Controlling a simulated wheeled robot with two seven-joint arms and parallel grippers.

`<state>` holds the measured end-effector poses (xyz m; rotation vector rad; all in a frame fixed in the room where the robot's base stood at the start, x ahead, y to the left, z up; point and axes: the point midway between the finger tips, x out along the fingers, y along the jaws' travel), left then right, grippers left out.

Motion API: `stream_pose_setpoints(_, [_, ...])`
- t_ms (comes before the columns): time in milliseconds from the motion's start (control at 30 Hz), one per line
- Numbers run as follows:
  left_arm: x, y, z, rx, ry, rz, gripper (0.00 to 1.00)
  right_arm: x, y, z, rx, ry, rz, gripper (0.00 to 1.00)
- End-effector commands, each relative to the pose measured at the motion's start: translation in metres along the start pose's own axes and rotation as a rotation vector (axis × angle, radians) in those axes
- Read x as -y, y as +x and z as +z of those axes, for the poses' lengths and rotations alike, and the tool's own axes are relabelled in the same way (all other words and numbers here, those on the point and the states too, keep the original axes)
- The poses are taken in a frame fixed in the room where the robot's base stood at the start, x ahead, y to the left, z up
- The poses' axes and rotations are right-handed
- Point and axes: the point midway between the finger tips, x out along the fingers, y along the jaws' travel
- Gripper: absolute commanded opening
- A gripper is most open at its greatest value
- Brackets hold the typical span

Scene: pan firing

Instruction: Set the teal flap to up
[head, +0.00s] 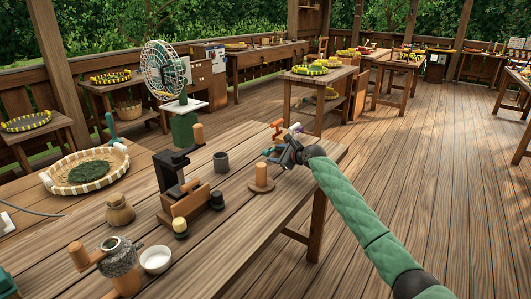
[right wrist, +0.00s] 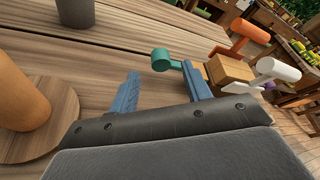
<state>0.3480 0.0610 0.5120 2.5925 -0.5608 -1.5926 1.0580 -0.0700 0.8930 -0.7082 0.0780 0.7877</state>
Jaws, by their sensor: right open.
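The teal flap (right wrist: 172,62) is a short bar with a rounded end. In the right wrist view it sticks out to the left from a small wooden block (right wrist: 229,70) and looks roughly level. My right gripper (right wrist: 161,88) is open and empty, its blue fingers apart. The teal flap shows just beyond the fingertips, its inner end partly behind the right finger. I cannot tell whether they touch. The same block carries an orange flap (right wrist: 248,33) and a white flap (right wrist: 276,69). In the head view my right gripper (head: 289,153) hides much of the block. My left gripper is not in view.
A round wooden base with an upright peg (head: 261,178) stands close beside my right gripper. A grey cup (head: 221,162), a dark press on a wooden stand (head: 172,172) and a white bowl (head: 156,259) are farther left. Open floor lies right of the bench.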

Motion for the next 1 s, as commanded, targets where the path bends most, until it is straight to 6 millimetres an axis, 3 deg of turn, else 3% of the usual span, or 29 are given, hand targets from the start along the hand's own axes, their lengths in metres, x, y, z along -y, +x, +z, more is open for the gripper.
stream_pose_setpoints(333, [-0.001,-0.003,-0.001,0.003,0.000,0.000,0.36,0.000,0.046,0.001,0.000,0.000,0.001,0.49])
stream_pose_setpoints(767, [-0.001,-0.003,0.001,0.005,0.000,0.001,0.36,0.000,0.055,0.000,0.000,-0.001,0.000,0.49])
stream_pose_setpoints(1000, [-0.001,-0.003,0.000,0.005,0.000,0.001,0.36,0.000,0.055,0.000,0.000,-0.001,0.000,0.03])
